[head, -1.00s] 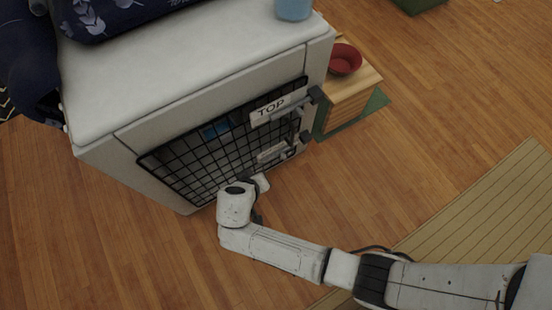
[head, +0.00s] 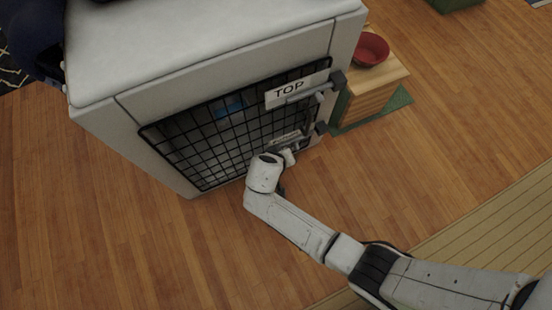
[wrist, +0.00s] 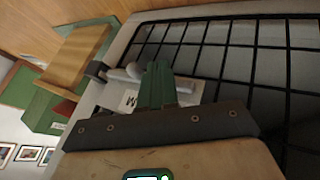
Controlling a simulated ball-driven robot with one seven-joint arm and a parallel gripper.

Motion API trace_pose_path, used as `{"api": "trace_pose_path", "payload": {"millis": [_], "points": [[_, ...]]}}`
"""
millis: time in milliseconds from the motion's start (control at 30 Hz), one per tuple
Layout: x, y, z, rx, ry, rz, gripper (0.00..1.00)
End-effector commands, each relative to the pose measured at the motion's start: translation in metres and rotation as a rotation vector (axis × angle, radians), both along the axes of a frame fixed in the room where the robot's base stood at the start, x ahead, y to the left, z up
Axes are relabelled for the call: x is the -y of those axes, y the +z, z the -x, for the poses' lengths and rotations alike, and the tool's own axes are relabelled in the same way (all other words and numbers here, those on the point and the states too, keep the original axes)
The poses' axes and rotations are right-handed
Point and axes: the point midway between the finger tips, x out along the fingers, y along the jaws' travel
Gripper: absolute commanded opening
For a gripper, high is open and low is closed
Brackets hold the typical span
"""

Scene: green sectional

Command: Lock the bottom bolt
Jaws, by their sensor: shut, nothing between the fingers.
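The bottom bolt is a light grey rod with a round knob (wrist: 134,70), mounted on the crate's black wire door (head: 215,140). In the wrist view its rod points toward a dark bracket (wrist: 97,70) on the door frame. I cannot tell whether the rod's end is inside the bracket. A white label (wrist: 128,100) with an "M" lies beside it, partly hidden. My gripper (wrist: 156,72) is shut and empty, its green fingertips right beside the knob and in front of part of the rod. I cannot tell whether they touch. In the head view my wrist covers part of this area.
The white crate (head: 190,60) has an upper bolt beside a "TOP" label (head: 288,91). A wooden stand (head: 375,90) with a red bowl (head: 371,48) is close to the crate's right side, on a green mat (head: 400,98).

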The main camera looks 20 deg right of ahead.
Motion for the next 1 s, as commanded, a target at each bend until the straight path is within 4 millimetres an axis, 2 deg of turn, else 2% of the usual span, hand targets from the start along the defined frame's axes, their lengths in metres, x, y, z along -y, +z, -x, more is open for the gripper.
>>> {"api": "trace_pose_path", "payload": {"millis": [200,633,900,1000], "points": [[0.017,0.000,0.000,0.001,0.001,-0.001,0.00],[0.021,0.001,0.000,0.000,0.000,0.000,0.00],[0.062,0.002,0.001,-0.002,-0.004,0.000,0.00],[0.068,0.001,0.000,-0.001,-0.001,0.001,0.00]]}}
